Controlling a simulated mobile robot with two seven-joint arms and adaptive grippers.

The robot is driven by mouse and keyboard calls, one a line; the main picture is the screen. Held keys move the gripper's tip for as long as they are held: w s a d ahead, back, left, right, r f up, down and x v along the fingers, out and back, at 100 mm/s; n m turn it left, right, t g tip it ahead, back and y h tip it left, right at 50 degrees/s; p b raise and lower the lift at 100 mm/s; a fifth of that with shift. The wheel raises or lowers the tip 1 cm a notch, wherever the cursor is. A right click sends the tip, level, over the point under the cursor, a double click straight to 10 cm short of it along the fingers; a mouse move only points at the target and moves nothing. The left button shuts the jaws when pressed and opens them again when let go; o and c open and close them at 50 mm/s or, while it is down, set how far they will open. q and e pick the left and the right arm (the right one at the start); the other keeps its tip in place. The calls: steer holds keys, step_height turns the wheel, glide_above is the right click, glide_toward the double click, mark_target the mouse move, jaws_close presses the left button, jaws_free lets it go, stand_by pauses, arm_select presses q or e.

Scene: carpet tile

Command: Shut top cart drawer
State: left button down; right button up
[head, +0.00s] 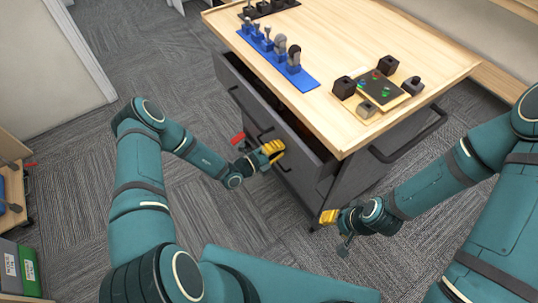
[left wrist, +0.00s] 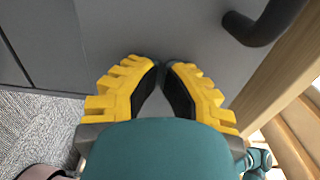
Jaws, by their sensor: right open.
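The grey cart's top drawer (head: 290,132) stands partly open, with a dark gap between its front and the wooden cart top (head: 350,50). My left gripper (head: 274,151) is at the drawer front, its yellow fingers toward the grey face. In the left wrist view the fingertips (left wrist: 163,65) come together with nothing between them, close to the grey panel (left wrist: 130,30). Whether they touch it I cannot tell. A dark handle (left wrist: 262,24) is at the upper right there. My right gripper (head: 330,217) is open and empty, low near the cart's front corner.
On the cart top are a blue mat (head: 275,55) with several upright tools, and a small board (head: 382,90) with dark blocks around it. A dark side bar (head: 410,140) sticks out at the cart's right end.

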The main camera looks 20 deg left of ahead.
arm_select(q)
steer(key=b+x, duration=0.2)
steer(key=x, duration=0.9)
steer(key=shift+w+d+b, duration=0.15)
steer(key=shift+w+b, duration=0.05)
steer(key=shift+b, duration=0.15)
steer(key=shift+r, duration=0.1)
arm_select(e)
steer(key=f, duration=0.3)
steer(key=shift+w, duration=0.2)
arm_select(q)
steer(key=shift+w+d, duration=0.1)
steer(key=shift+s+a, duration=0.25)
steer(key=shift+a, duration=0.05)
steer(key=p+v, duration=0.1)
steer(key=v, duration=0.5)
steer(key=shift+r, duration=0.15)
steer(key=p+v, duration=0.1)
steer(key=v, duration=0.6)
steer(key=shift+s+f+p, duration=0.25)
steer(key=shift+p, duration=0.05)
arm_select(e)
steer(key=s+r, duration=0.1)
steer(key=a+r, duration=0.1)
steer(key=shift+s+r, duration=0.3)
steer(key=shift+s, duration=0.1)
arm_select(q)
steer(key=shift+a, duration=0.1)
